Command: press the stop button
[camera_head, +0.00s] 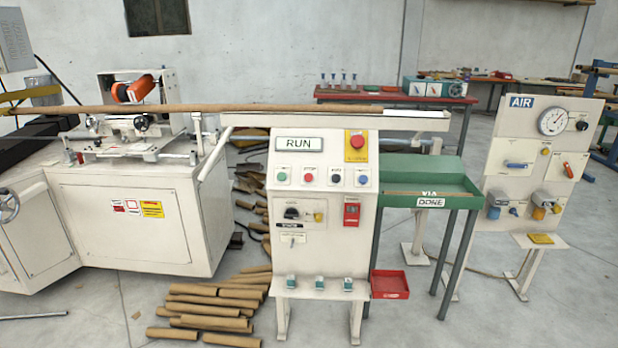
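The control panel (325,190) stands upright at the centre of the head view, with a display (299,144) reading RUN. A larger red mushroom button (357,141) on a yellow plate is at the panel's upper right. Nothing covers the buttons. Neither of my grippers is in view.
The white winder machine (130,215) is at the left, with a long tube across to the right. Cardboard tubes (215,305) lie on the floor left of the panel. A green DONE table (420,170), a red tray (389,284) and the AIR panel (540,150) are to the right.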

